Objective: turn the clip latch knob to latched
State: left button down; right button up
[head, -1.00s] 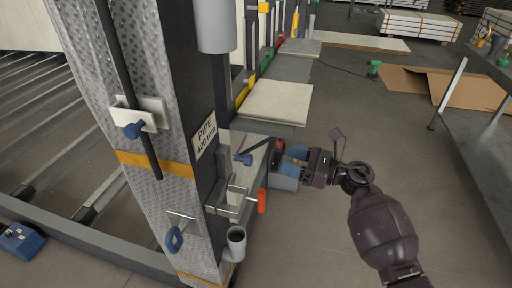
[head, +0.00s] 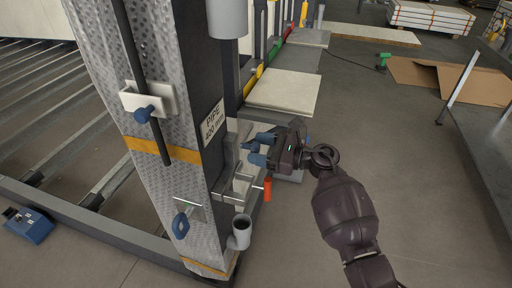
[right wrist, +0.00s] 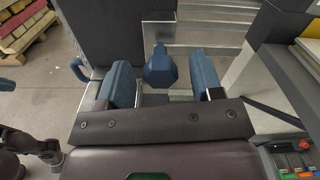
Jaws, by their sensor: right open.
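A blue faceted knob (right wrist: 160,68) shows in the right wrist view in front of silver metal. It appears between the two blue fingers of my right gripper (right wrist: 161,88), with a visible gap on each side. In the head view my right gripper (head: 263,148) is open beside the right face of the post. The knob (head: 250,146) is small there and partly hard to tell from the fingers.
The patterned post (head: 110,55) carries a "PIPE 400 mm" sign (head: 213,122). Below the gripper, a metal clamp with an orange handle (head: 267,189) and a grey cup (head: 241,228) stick out. A blue handle (head: 181,224) is low on the front. Open floor lies right.

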jog(key=shift+w+a, duration=0.15)
jog(key=shift+a, duration=0.4)
grip_shut()
